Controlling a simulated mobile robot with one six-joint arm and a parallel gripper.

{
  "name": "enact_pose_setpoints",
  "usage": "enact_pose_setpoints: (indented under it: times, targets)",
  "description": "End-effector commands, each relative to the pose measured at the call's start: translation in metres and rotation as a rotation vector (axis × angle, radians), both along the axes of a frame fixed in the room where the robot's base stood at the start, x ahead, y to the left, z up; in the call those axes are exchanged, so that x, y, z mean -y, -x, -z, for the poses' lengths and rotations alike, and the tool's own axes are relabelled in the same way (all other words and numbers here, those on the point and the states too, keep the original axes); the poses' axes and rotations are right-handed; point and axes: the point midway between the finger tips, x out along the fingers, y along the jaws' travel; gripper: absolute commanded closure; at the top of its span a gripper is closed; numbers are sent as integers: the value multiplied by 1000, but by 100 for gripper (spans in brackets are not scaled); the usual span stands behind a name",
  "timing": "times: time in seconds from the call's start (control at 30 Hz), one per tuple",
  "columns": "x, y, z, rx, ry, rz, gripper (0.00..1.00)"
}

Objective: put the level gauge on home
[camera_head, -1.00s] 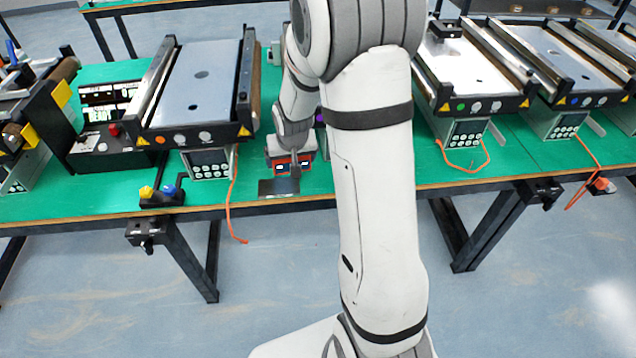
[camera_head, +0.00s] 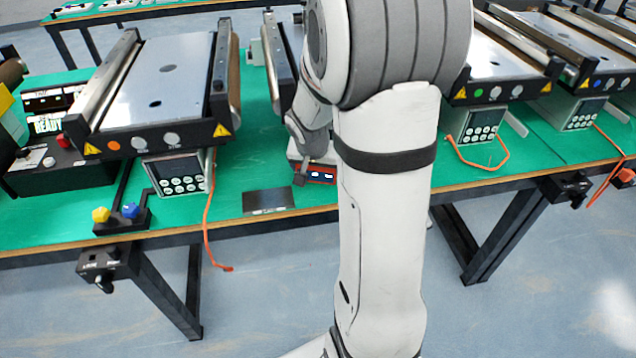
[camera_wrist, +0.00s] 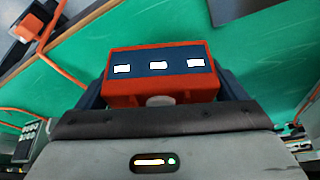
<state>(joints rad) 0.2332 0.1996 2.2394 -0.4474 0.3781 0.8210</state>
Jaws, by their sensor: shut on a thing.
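The level gauge is a red block with a dark blue face and three white windows. It fills the middle of the wrist view (camera_wrist: 158,67), and a part of it shows in the head view (camera_head: 322,174) beside my arm. My gripper (camera_wrist: 160,88) is shut on it, with a dark finger on each side. A dark flat plate (camera_head: 268,199) with a small pale label lies near the table's front edge, just left of the gauge. It also shows at the top of the wrist view (camera_wrist: 235,8). The label is too small to read, so I cannot tell if this is home.
A roller conveyor (camera_head: 165,80) with a keypad box (camera_head: 180,175) stands to the left, an orange cable (camera_head: 208,205) hanging over the table edge. A stand with yellow and blue knobs (camera_head: 125,215) is at front left. More conveyors stand right. Green tabletop surrounds the plate.

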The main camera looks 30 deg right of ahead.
Motion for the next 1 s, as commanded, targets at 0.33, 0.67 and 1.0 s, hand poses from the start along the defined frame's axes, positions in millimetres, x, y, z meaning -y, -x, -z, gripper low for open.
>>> enact_pose_setpoints:
  times: [0.33, 0.67, 1.0]
  targets:
    - [1, 0, 43, 0, 0, 1, 44]
    - [2, 0, 45, 2, 0, 3, 44]
    - [2, 0, 47, 2, -1, 4, 0]
